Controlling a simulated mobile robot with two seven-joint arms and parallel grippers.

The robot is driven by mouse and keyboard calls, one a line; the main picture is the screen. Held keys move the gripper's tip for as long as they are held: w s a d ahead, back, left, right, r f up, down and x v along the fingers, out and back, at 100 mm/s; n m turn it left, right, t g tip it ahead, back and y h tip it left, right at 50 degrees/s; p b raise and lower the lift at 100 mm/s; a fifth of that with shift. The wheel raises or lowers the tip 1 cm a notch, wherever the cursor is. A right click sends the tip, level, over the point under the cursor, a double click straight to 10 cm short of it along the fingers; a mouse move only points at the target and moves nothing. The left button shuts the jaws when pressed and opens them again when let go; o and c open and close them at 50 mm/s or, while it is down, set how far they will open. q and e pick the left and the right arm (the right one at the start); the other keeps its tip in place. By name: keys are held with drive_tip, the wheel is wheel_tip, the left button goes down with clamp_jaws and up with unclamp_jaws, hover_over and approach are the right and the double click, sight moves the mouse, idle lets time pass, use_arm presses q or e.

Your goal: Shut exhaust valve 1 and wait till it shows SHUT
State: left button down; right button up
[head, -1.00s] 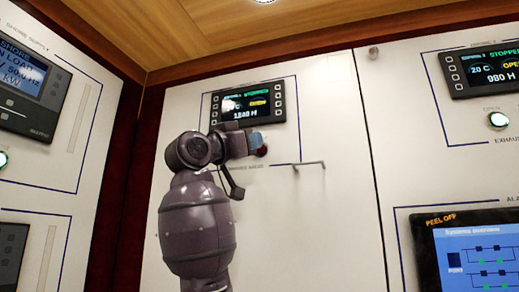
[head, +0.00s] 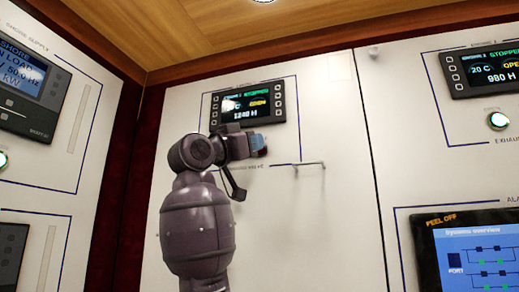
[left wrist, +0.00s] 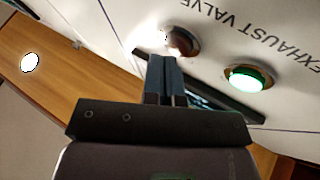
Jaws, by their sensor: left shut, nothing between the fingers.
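The engine 1 display (head: 247,104) on the middle panel reads STOPPED in green, OPEN in yellow and 1248 H. My left gripper (head: 258,142) is just below it, shut and empty, at the exhaust valve controls. In the left wrist view the shut fingers (left wrist: 163,62) point at the panel beside a dark reddish button (left wrist: 183,41). A green-lit button (left wrist: 248,78) is to the right of the fingers, apart from them. The label EXHAUST VALVE appears upside down there. I cannot tell whether the fingertips touch the dark button. My right gripper is not in view.
A metal handle (head: 309,165) sticks out of the panel right of my left gripper. The right panel has another engine display (head: 485,69), a green-lit button (head: 497,121) and a blue system overview screen (head: 480,255). A display (head: 28,88) is on the left wall.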

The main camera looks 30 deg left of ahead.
use_arm(q)
drive_tip(key=shift+w+a, duration=0.1)
drive_tip(key=shift+w, duration=0.3)
idle(0.9)
drive_tip(key=shift+s, duration=0.1)
drive_tip(key=shift+s+d+b, duration=0.2)
drive_tip(key=shift+s+b, duration=0.35)
drive_tip(key=shift+s, duration=0.2)
drive_tip(key=s+b, duration=0.1)
drive_tip(key=s, duration=0.1)
drive_tip(key=s+d+b, duration=0.1)
drive_tip(key=s, duration=0.1)
drive_tip(key=shift+s+d, duration=0.1)
drive_tip(key=shift+s, duration=0.3)
idle(1.1)
